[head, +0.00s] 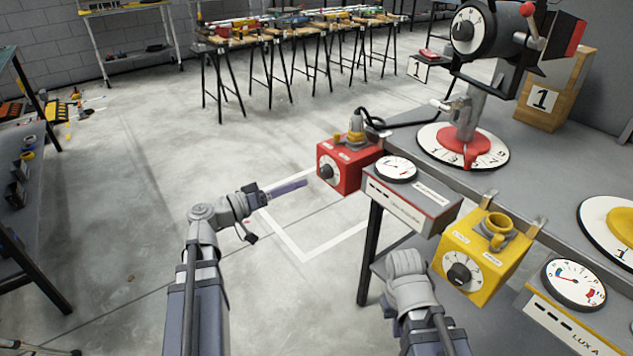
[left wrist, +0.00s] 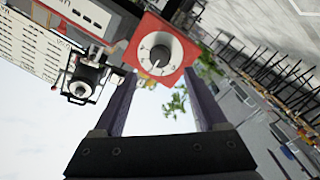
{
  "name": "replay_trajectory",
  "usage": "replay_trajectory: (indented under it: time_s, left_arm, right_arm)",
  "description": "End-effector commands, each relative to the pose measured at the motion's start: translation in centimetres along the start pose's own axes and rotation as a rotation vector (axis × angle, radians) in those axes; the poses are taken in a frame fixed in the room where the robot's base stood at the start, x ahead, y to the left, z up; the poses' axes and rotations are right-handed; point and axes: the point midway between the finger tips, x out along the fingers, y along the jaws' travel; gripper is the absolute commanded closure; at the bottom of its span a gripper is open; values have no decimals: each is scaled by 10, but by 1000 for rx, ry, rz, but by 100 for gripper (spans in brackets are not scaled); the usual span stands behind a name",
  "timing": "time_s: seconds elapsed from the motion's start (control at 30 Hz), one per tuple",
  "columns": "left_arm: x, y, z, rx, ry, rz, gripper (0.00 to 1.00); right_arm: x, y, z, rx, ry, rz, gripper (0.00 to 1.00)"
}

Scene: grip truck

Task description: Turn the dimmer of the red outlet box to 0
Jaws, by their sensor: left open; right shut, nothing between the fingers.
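The red outlet box (head: 350,165) is fixed at the left end of the bench. Its black dimmer knob (head: 326,171) sits on a white dial on the face toward my left gripper. My left gripper (head: 303,183) is open and empty, its fingers pointing at the knob from a short way off. In the left wrist view the red box (left wrist: 184,31) and the knob (left wrist: 160,56) appear between and beyond the spread fingers. I cannot read the knob's setting. My right arm is low in front of the bench; its fingers are hidden.
A grey meter box (head: 410,207) adjoins the red box on the right. A yellow outlet box (head: 487,255) with its own dial stands further right. A black cable (head: 400,124) runs behind the red box.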

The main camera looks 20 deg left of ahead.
Motion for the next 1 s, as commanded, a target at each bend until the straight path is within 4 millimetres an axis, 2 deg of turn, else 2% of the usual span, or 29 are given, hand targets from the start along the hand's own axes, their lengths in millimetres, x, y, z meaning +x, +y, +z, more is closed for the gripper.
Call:
replay_trajectory:
  time_s: [0.3, 0.5, 0.9, 1.0]
  left_arm:
    - [48, 0, 0, -1, -4, 2, 25]
    - [68, 0, 0, -1, -3, 0, 25]
    - [74, 0, 1, -1, -3, -1, 25]
    - [74, 0, 1, -1, -3, -1, 36]
  right_arm:
    - [0, 0, 0, 0, 0, 0, 100]
    - [0, 0, 0, 0, 0, 0, 100]
    - [0, 0, 0, 0, 0, 0, 100]
    - [0, 0, 0, 0, 0, 0, 100]
